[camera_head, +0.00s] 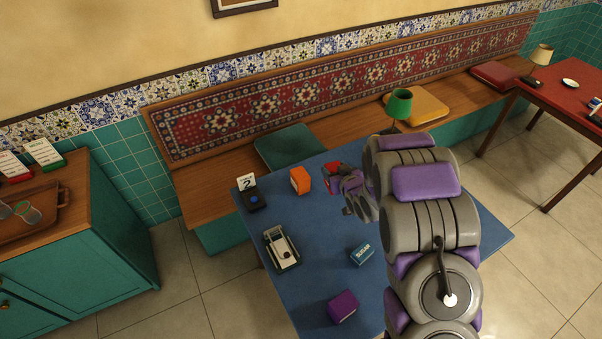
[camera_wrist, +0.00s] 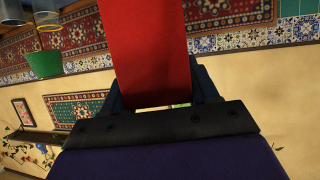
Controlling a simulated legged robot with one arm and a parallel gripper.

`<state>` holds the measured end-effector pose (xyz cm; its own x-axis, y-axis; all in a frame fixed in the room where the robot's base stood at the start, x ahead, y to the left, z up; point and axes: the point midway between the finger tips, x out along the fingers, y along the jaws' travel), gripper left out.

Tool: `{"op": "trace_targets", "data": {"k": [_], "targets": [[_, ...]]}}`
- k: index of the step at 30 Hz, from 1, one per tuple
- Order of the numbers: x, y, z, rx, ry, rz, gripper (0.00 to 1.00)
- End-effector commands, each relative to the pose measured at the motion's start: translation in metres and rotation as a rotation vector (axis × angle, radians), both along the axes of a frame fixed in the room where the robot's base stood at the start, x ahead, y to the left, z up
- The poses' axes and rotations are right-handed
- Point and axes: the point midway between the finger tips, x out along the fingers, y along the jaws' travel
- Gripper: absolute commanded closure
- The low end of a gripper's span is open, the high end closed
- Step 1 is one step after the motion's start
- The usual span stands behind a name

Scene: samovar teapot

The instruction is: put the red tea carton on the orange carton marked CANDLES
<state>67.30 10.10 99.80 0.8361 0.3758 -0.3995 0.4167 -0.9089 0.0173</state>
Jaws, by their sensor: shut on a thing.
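The red tea carton (camera_head: 332,171) shows at the end of my arm in the head view, partly hidden by the gripper. In the wrist view the red carton (camera_wrist: 152,50) fills the upper middle, between the dark fingers. My gripper (camera_head: 344,180) is shut on it, over the far part of the blue table. In the wrist view my gripper (camera_wrist: 162,95) shows from close behind. The orange carton (camera_head: 300,180) stands on the table just left of the gripper, apart from the red carton. Its marking is not readable here. Whether the red carton touches the table is unclear.
A green lamp (camera_head: 399,103) stands at the back, near my arm.

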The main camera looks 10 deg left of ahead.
Motion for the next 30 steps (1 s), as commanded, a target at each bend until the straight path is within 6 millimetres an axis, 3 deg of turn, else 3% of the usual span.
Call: {"op": "trace_targets", "data": {"k": [6, 15, 30], "targets": [[-0.005, 0.026, -0.030, 0.018, -0.004, 0.108, 0.71], [-0.005, 0.041, -0.045, 0.029, -0.011, 0.165, 0.71], [0.072, 0.093, -0.054, 0.028, -0.014, 0.166, 0.71]]}}
